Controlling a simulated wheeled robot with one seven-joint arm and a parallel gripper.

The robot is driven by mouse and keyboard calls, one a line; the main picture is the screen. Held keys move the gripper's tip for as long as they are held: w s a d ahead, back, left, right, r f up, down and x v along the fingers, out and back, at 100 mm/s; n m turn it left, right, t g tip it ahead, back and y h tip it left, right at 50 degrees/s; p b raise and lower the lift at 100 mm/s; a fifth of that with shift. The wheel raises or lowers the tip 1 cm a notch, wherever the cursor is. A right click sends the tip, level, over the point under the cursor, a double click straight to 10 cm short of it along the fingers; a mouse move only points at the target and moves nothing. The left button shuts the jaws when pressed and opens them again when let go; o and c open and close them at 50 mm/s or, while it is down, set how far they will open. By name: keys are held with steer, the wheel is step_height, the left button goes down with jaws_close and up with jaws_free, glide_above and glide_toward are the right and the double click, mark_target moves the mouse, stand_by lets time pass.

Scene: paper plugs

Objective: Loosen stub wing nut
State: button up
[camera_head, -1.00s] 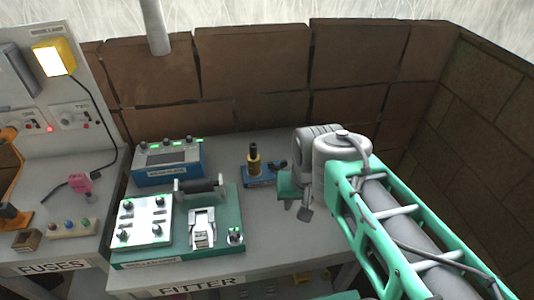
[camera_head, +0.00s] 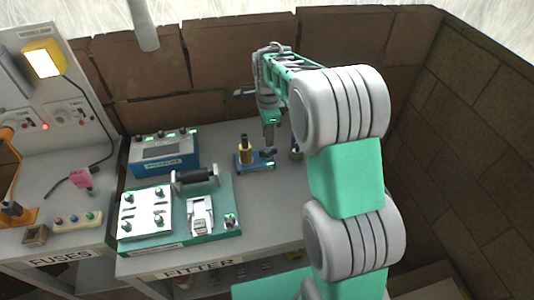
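A small blue stand (camera_head: 252,168) sits on the fitter bench. It carries a yellow and black post (camera_head: 245,150) on its left and a dark knob-like piece (camera_head: 266,154) on its right, which looks like the stub wing nut but is too small to make out surely. My gripper (camera_head: 269,146) points down just above that dark piece. Whether the fingers touch it or are open or shut does not show at this size.
A green fixture board (camera_head: 180,242) with a white plate and a black-handled clamp lies in front, left of my arm. A blue instrument box (camera_head: 165,163) stands behind it. A brick wall (camera_head: 225,50) rises behind the bench. A fuses bench (camera_head: 60,215) is at the left.

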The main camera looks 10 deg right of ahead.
mark_target(268, 150)
steer(key=shift+f, duration=0.9)
steer(key=shift+f, duration=0.1)
steer(key=shift+f+b, duration=1.35)
steer(key=shift+f, duration=0.55)
jaws_close()
